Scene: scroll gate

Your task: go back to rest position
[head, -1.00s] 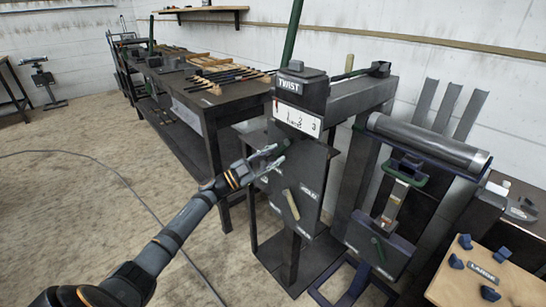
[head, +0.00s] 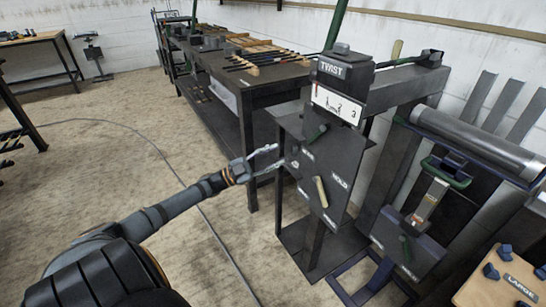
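My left arm reaches in from the lower left, and its gripper (head: 272,160) has its two fingers spread apart with nothing between them. It is just left of the dark panel (head: 325,170) of the machine marked TWIST (head: 343,68). Whether a fingertip touches the panel I cannot tell. The panel carries a cream handle (head: 321,191), a green handle (head: 317,134) and the word HOLD. A white scale (head: 337,104) with numbers sits above it. My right gripper is not in view.
A long dark workbench (head: 262,88) with tools stands behind. To the right are a grey roller (head: 478,146), a blue-framed stand (head: 410,243) and a wooden board (head: 500,283) marked LARGE. A cable (head: 205,222) lies on the floor. Open floor is at left.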

